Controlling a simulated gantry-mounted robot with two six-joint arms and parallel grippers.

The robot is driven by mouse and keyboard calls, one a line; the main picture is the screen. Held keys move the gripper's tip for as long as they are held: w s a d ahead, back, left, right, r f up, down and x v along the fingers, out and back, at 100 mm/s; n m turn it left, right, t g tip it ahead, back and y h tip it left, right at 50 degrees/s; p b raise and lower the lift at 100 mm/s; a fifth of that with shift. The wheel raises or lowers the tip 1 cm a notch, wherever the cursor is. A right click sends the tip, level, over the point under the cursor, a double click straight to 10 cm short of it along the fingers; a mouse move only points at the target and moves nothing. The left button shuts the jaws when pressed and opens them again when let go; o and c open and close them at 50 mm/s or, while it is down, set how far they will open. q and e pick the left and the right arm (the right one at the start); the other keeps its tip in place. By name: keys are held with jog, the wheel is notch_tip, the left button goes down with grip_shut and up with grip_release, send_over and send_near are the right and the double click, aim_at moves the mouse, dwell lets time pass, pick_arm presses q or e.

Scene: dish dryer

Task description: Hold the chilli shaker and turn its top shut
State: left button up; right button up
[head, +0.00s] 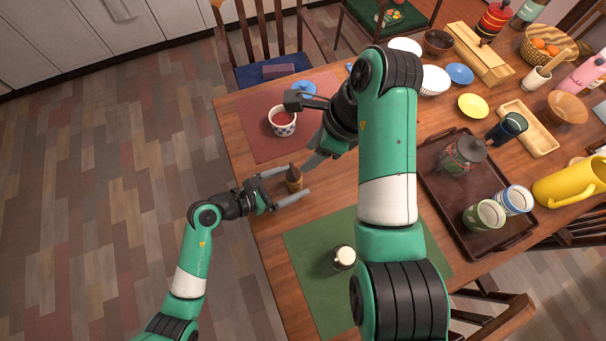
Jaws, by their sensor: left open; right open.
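A small brown shaker with a darker, pointed top (294,182) stands upright on the wooden table near its left edge. It appears to be the chilli shaker; no label is readable. My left gripper (290,184) is open, with one finger on either side of the shaker's body. I cannot tell whether the fingers touch it. My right gripper (301,134) is open and empty, above and just beyond the shaker, near the red mat. Its fingers are spread wide and apart from the shaker's top.
A white cup with red contents (283,121) stands on the red mat (250,122) close to my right gripper. A small dark jar with a pale top (344,257) is on the green mat (318,290). A tray (437,180) with cups and a jar lies right. Bowls crowd the far side.

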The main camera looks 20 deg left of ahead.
aim_at(304, 181)
pick_arm(q)
jog(key=x, duration=0.4)
jog(key=shift+w+d, duration=0.1)
